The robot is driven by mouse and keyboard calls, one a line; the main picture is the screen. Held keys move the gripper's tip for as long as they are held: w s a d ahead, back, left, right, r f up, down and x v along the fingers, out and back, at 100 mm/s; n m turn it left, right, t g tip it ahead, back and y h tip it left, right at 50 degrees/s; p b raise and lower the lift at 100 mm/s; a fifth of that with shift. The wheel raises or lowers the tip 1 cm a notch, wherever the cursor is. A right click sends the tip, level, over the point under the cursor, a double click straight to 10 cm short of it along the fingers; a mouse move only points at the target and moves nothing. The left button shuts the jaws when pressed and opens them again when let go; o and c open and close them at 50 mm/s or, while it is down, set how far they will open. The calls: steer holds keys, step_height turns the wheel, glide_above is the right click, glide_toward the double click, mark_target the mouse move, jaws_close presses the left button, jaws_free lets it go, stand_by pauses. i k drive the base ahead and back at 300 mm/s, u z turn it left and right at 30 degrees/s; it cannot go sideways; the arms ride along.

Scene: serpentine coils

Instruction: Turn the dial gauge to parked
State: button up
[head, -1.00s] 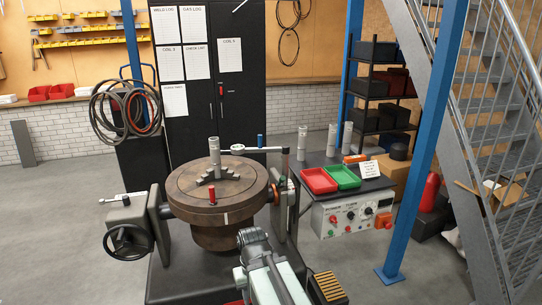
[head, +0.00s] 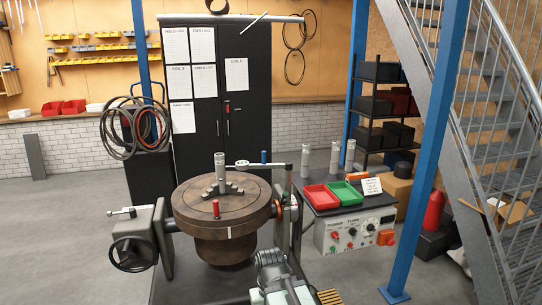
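What looks like the dial gauge (head: 243,164), small and round with a pale face, sits on a thin horizontal arm above the back of the round brown turntable (head: 192,207). The arm reaches left from an upright post (head: 305,162) at the turntable's right side. The gauge's reading is too small to make out. My arm rises from the bottom edge, and its end with my gripper (head: 270,261) is in front of the turntable, apart from the gauge. The fingers cannot be made out, so I cannot tell if it is open or shut.
A handwheel (head: 132,253) is at left. A bench with red (head: 321,197) and green (head: 347,194) trays stands at right, near a blue post (head: 428,160). Floor at left is clear.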

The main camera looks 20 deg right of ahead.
mark_target(243, 165)
steer(key=i, duration=1.15)
steer(key=u, duration=0.55)
steer(key=i, duration=0.65)
steer(key=u, duration=0.55)
steer(key=k, duration=0.85)
steer(key=u, duration=0.2)
steer(key=i, duration=0.85)
steer(key=z, duration=0.1)
